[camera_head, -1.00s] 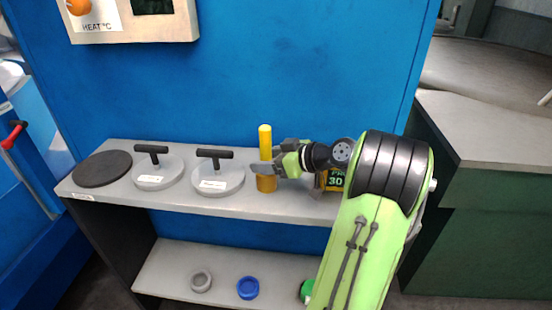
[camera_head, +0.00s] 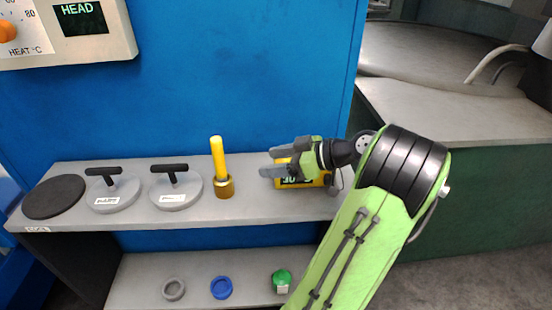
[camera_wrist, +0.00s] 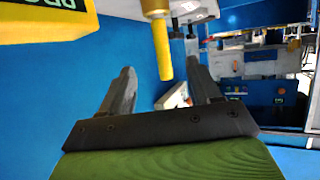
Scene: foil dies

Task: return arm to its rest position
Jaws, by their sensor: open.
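My gripper (camera_head: 268,163) is at the right part of the grey shelf top (camera_head: 130,221), its fingers pointing left in the head view. It is open and empty; the wrist view shows two spread fingers (camera_wrist: 160,88) with nothing held between them. My green arm reaches in from the lower right. A yellow rod with a brass-coloured base (camera_head: 221,170) stands upright on the shelf, left of the fingertips and apart from them. The rod also shows in the wrist view (camera_wrist: 161,48). A yellow box with a dark label (camera_head: 294,176) is partly hidden behind my gripper.
Two grey discs with black T-handles (camera_head: 113,195) (camera_head: 176,190) and a dark round pad (camera_head: 54,197) lie left on the shelf. A grey ring (camera_head: 173,289), a blue ring (camera_head: 221,288) and a green item (camera_head: 281,280) are on the lower shelf. A blue panel (camera_head: 180,100) stands behind.

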